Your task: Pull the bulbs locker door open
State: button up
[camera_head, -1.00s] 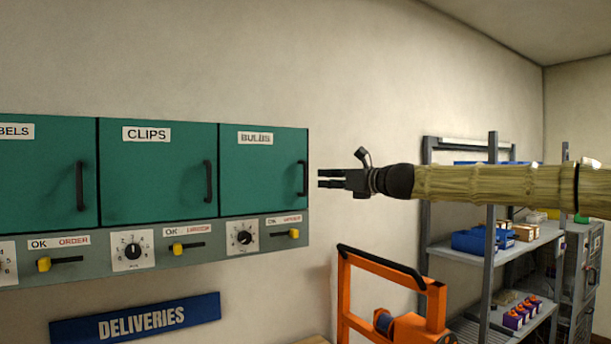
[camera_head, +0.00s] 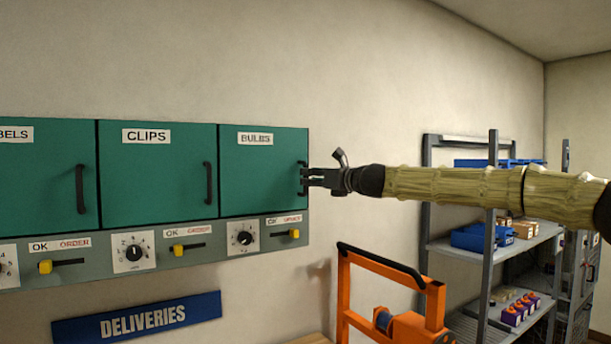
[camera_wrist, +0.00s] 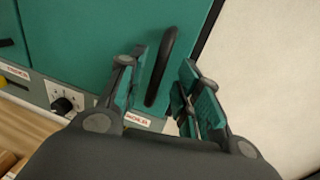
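The bulbs locker door (camera_head: 255,180) is a green panel labelled BULBS at the right end of the locker row in the head view, and it is shut. Its black vertical bar handle (camera_head: 302,172) is near the right edge. It also shows in the wrist view as a dark bar (camera_wrist: 161,68) on the green door (camera_wrist: 80,40). My gripper (camera_head: 305,178) is at the handle from the right. In the wrist view my gripper (camera_wrist: 160,95) is open, its two fingers apart with the handle between them. I see no finger pressed on the bar.
The clips door (camera_head: 150,185) is left of it. A grey strip (camera_head: 205,255) with dials and yellow sliders runs below the doors. An orange frame (camera_head: 435,305) stands below right, and grey shelving (camera_head: 490,260) is farther right. Bare wall lies right of the locker.

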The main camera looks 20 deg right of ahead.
aim_at(305, 190)
jog(key=shift+p+x, duration=0.4)
jog(key=shift+x, duration=1.15)
grip_shut()
